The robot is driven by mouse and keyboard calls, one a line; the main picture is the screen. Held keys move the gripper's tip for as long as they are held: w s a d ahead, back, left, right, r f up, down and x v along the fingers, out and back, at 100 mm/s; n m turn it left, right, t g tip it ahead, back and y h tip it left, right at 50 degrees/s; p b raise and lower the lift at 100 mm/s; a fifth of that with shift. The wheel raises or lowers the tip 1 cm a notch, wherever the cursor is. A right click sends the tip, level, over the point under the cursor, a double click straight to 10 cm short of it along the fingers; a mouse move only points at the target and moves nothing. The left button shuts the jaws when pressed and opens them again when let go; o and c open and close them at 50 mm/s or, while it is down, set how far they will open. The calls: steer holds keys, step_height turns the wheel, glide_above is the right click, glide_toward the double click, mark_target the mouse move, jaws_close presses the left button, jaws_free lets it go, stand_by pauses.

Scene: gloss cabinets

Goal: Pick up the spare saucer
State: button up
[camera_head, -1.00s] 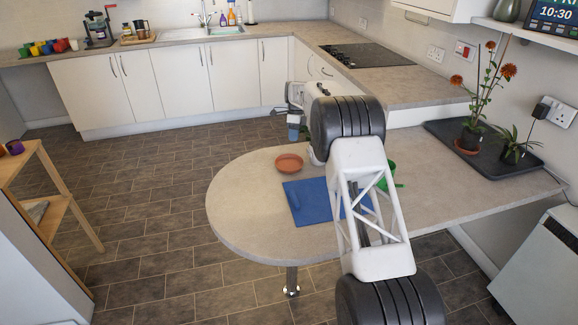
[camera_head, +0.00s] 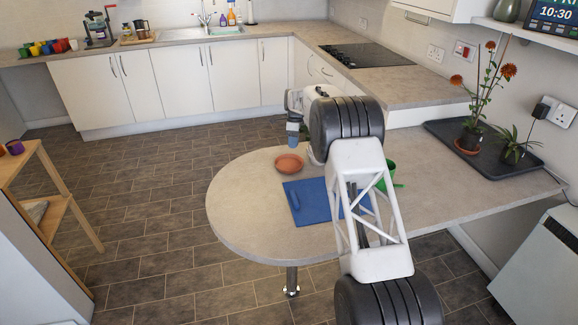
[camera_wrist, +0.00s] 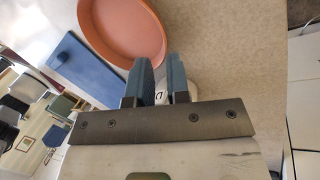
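The spare saucer, a round terracotta dish (camera_head: 289,164), lies on the rounded counter, beyond the blue board. It looks empty. In the wrist view the saucer (camera_wrist: 122,28) is at upper left, with its rim close to the fingertips. My gripper (camera_head: 294,134) is above the counter's far edge, just beyond the saucer, with its blue-grey fingers pointing down. In the wrist view my gripper (camera_wrist: 160,66) has its two fingers apart and nothing is seen held between them. I cannot tell whether a finger touches the rim.
A blue board (camera_head: 309,207) lies nearer than the saucer. A dark tray (camera_head: 483,143) with potted plants is at the far right. The counter's left end (camera_head: 238,205) is clear.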

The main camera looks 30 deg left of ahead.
mark_target(292, 158)
steer(key=shift+x, duration=2.35)
steer(key=shift+a, duration=0.1)
jaws_close()
